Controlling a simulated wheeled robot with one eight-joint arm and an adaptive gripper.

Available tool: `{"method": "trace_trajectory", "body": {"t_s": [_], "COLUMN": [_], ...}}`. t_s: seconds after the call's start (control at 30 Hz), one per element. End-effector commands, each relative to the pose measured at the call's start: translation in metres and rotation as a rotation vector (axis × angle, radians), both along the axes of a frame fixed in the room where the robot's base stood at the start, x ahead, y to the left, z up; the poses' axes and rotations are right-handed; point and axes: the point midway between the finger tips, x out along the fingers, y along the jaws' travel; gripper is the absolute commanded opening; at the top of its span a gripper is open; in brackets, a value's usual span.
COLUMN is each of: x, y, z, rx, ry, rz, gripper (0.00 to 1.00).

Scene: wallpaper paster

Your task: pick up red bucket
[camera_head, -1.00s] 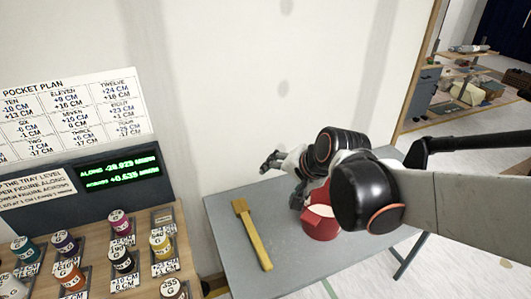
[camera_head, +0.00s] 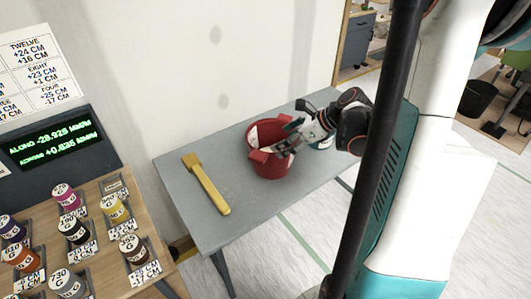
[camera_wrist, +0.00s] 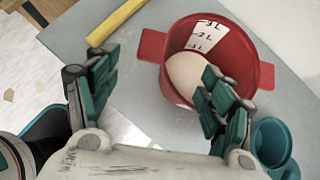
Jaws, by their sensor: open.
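The red bucket (camera_head: 268,165) stands upright on the grey table (camera_head: 235,205). In the wrist view the bucket (camera_wrist: 262,75) has flat side tabs, white litre marks inside and something pale in it. My gripper (camera_head: 290,137) is open at the bucket's rim on its far right side. In the wrist view my gripper (camera_wrist: 158,95) has its left finger outside the bucket over the table. Its right finger overlaps the bucket's near rim and opening. I cannot tell whether the fingers touch the bucket.
A yellow brush (camera_head: 207,185) lies on the table left of the bucket. Teal round containers (camera_wrist: 272,140) are close to my right finger. A wooden stand with several labelled pots (camera_head: 75,230) is at the left. The wall is behind the table.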

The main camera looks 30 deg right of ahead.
Motion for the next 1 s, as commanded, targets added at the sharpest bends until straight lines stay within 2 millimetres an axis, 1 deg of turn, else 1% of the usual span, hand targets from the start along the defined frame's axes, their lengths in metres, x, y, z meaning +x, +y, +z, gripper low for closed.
{"method": "trace_trajectory", "body": {"t_s": [0.07, 0.13, 0.3, 0.5, 0.77, 1.0], "x": [0.002, 0.008, 0.028, 0.045, 0.052, 0.067], "y": [0.0, 0.005, 0.017, 0.028, 0.033, 0.046], "z": [-0.006, -0.013, -0.037, -0.057, -0.067, -0.094], "rx": [0.011, 0.011, 0.008, 0.007, 0.008, 0.007], "ry": [0.003, 0.003, 0.004, 0.003, 0.004, 0.003], "rz": [-0.008, -0.006, -0.004, -0.005, -0.006, -0.004], "gripper": [0.75, 0.75, 0.75, 0.75, 0.75, 0.75]}}
